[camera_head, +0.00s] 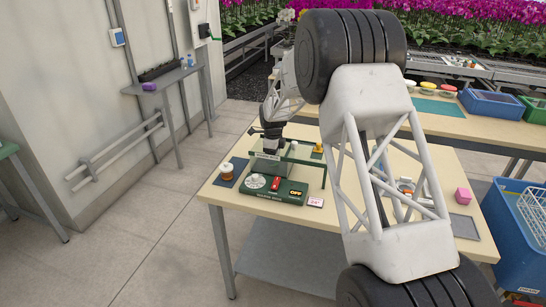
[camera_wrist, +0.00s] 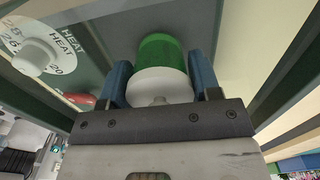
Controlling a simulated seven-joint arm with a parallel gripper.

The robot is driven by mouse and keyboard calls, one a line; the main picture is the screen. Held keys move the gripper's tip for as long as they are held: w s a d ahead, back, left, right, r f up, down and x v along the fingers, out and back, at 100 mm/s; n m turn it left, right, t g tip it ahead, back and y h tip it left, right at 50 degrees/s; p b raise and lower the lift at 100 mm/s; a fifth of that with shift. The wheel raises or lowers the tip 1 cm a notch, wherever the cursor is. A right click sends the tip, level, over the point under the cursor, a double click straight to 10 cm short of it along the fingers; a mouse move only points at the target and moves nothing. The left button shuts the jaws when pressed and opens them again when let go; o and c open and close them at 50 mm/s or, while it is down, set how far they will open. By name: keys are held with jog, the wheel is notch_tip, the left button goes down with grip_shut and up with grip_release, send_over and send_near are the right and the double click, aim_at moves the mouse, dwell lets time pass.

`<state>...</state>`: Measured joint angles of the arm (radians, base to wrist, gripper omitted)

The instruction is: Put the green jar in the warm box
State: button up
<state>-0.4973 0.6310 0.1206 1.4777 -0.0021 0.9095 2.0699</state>
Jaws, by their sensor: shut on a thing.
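The green jar (camera_wrist: 160,50) with a white end sits between the two blue fingers of my gripper (camera_wrist: 162,82) in the wrist view. My gripper is shut on it. In the head view my gripper (camera_head: 271,142) is over the back left of the warm box (camera_head: 270,190). The jar cannot be made out there. The warm box has a green front panel with a white dial, a red switch and a display reading OFF; a greenish frame stands behind. The dial (camera_wrist: 38,55), marked HEAT, also shows in the wrist view. I cannot tell whether the jar is inside the box.
A brown jar (camera_head: 227,171) stands on a dark pad left of the box. My arm hides the table's middle.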

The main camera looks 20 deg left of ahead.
jog(key=shift+f, duration=0.35)
jog(key=o, duration=1)
jog(key=shift+r, duration=0.1)
notch_tip(320, 180, up, 12)
jog(key=shift+r, duration=0.1)
jog(key=shift+d, duration=0.1)
dwell(1.0)
